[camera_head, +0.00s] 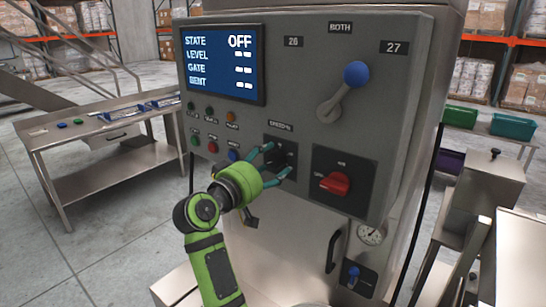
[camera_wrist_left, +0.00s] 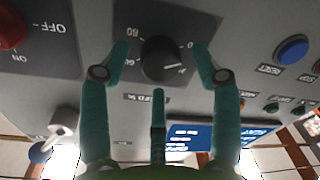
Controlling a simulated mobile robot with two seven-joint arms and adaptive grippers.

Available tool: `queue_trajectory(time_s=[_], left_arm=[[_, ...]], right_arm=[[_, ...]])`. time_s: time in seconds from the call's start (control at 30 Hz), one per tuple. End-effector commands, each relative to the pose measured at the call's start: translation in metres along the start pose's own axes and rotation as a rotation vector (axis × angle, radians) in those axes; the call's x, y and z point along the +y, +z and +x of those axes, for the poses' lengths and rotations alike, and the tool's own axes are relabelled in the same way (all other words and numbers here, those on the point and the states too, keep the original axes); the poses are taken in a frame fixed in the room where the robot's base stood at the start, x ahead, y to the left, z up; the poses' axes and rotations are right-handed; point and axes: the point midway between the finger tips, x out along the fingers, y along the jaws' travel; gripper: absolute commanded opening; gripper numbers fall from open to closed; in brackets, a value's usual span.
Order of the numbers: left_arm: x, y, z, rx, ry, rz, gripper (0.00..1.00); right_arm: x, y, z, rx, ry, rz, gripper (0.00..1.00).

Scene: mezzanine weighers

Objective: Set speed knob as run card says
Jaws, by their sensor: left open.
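The black speed knob (camera_wrist_left: 163,58) sits on a dark plate (camera_head: 281,140) under a speed label on the grey control cabinet (camera_head: 300,90). In the left wrist view the picture is upside down; a white mark shows on the knob's lower right, with scale numbers around it. My left gripper (camera_head: 277,161) is open; its teal fingers (camera_wrist_left: 162,52) stand on either side of the knob, with a third finger below it in that view. I cannot tell whether they touch it. In the head view the fingers partly hide the knob. I cannot make out a run card. My right gripper is not in view.
A screen (camera_head: 222,64) reads state OFF. A red rotary switch (camera_head: 336,184) is right of the knob, a blue-balled lever (camera_head: 356,75) above it, and small buttons (camera_head: 213,147) to the left. A steel table (camera_head: 95,120) stands at left. A gauge (camera_head: 370,234) sits low right.

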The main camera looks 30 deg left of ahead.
Motion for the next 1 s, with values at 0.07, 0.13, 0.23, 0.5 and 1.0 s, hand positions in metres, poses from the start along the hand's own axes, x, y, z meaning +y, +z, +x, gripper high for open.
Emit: queue_trajectory(time_s=[0.07, 0.13, 0.23, 0.5, 1.0], left_arm=[[0.0011, -0.0011, 0.0068, 0.0, 0.0, 0.0, 0.63], [0.0005, -0.0003, 0.0098, 0.0, 0.0, 0.0, 0.63], [0.0, 0.0002, 0.0109, 0.0, 0.0, 0.001, 0.63], [-0.0002, 0.0004, 0.0107, 0.0, 0.0, 0.002, 0.19], [-0.0013, 0.0004, 0.0105, 0.006, 0.001, 0.065, 0.07]], right_arm=[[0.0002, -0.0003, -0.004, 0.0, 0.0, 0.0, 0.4], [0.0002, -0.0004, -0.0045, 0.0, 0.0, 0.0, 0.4], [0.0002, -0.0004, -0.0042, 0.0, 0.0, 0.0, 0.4], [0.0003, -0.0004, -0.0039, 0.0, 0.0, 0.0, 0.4], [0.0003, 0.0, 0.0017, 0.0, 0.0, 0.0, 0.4]])
